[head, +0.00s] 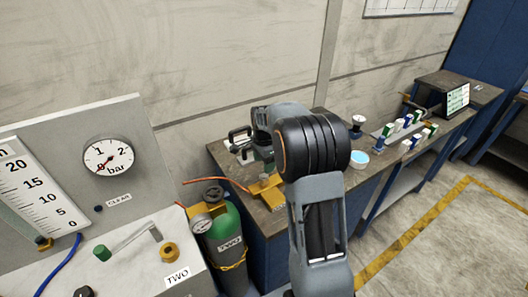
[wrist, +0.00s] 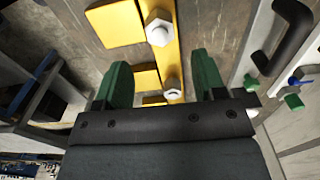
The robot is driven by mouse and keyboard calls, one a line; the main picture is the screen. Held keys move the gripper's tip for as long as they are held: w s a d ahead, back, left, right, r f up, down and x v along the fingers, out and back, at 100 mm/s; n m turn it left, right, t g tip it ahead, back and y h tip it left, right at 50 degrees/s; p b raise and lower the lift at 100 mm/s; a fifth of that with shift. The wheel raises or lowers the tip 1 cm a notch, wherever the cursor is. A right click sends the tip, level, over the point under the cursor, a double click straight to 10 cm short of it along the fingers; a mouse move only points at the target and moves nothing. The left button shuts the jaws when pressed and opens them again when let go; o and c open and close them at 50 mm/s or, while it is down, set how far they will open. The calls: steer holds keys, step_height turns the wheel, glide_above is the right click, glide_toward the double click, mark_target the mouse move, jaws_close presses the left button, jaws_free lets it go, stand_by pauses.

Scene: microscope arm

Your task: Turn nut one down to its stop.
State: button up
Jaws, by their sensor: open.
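In the wrist view, a yellow bar (wrist: 168,60) lies on the dark bench top with two pale hex nuts on it. One nut (wrist: 159,33) is beyond my fingertips; the other nut (wrist: 173,87) is nearer, between my fingers in the picture. I see no label telling which is nut one. My gripper (wrist: 160,62) has two green fingers spread wide, with nothing held. Neither finger visibly touches a nut; the height above them is hard to judge. In the head view the yellow fixture (head: 268,188) sits on the bench, partly hidden by my arm.
In the wrist view a black handle (wrist: 290,35) and a green knob (wrist: 293,102) are at the right. In the head view a green cylinder (head: 226,240) and gauge panel (head: 75,170) stand left; small boxes (head: 408,125) occupy the bench's far end.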

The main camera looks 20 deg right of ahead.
mark_target(264, 176)
steer(key=shift+r, duration=2.85)
